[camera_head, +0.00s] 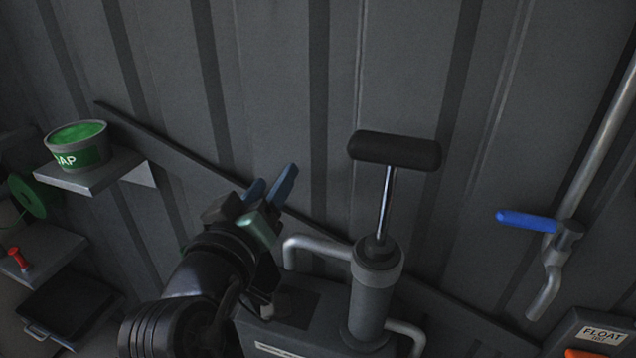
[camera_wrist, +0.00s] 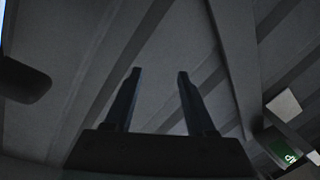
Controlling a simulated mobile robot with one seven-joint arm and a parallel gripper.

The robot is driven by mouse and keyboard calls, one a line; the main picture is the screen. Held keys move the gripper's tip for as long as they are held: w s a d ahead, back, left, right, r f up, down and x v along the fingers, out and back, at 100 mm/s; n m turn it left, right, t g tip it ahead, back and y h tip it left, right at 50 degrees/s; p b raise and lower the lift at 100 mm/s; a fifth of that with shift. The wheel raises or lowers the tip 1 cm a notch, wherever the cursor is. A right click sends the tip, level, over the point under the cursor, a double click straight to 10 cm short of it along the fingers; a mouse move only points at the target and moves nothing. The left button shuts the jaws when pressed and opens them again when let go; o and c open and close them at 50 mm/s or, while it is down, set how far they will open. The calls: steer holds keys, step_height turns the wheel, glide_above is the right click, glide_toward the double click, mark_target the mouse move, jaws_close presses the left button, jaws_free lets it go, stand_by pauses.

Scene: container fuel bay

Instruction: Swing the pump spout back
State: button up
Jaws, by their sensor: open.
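The hand pump (camera_head: 374,290) stands upright on a dark box, with a black T-handle (camera_head: 395,150) raised on a thin bright rod. Its grey spout (camera_head: 318,243) leaves the upper body toward the left and bends down at its end. My gripper (camera_head: 272,184) is to the left of the pump, above and left of the spout, apart from it, with its blue fingers pointing up and right. In the wrist view my gripper (camera_wrist: 157,75) is open, with nothing between its fingers. A dark rounded shape at that view's left edge looks like the pump's T-handle (camera_wrist: 22,80).
A green soap tub (camera_head: 78,146) sits on a wall shelf (camera_head: 92,178) at left. A pipe with a blue lever (camera_head: 526,220) and a float box (camera_head: 590,335) are at right. The corrugated wall (camera_head: 290,80) is behind. The space above my gripper is clear.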

mark_target(313, 249)
steer(key=s+a+f+n+g+h+p, duration=0.2)
steer(key=s+f+n+g+h+p, duration=0.4)
steer(key=s+p, duration=0.6)
steer(key=shift+t+h, duration=0.5)
steer(key=shift+h, duration=0.2)
steer(key=x, duration=0.4)
steer(key=f+p+x, duration=0.1)
steer(key=x, duration=0.4)
steer(key=a+x, duration=0.1)
steer(key=x, duration=0.4)
steer(key=shift+w+f, duration=0.2)
steer(key=shift+w, duration=0.1)
jaws_close()
